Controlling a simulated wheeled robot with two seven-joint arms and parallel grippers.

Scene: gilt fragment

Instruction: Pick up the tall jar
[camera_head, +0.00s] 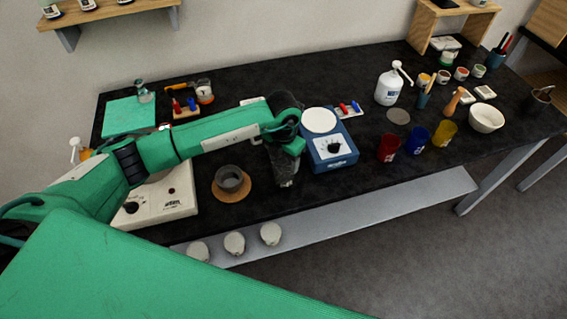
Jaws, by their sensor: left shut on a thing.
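My left arm reaches in from the left, and its left gripper (287,151) is over the front middle of the black table, just left of a blue device. The gripper is shut on a tall, dark, narrow jar (286,172), whose lower part shows below the green wrist. The wrist and fingers hide the jar's upper part and the finger contact. I cannot tell whether the jar's base touches the table. My right gripper is not in view.
The blue device (333,160) with a white round plate stands close right of the jar. A grey cup (230,179) on a brown round mat stands to the left. Red, blue and yellow cups (417,139), a white pump bottle (389,88) and a white bowl (486,118) stand farther right.

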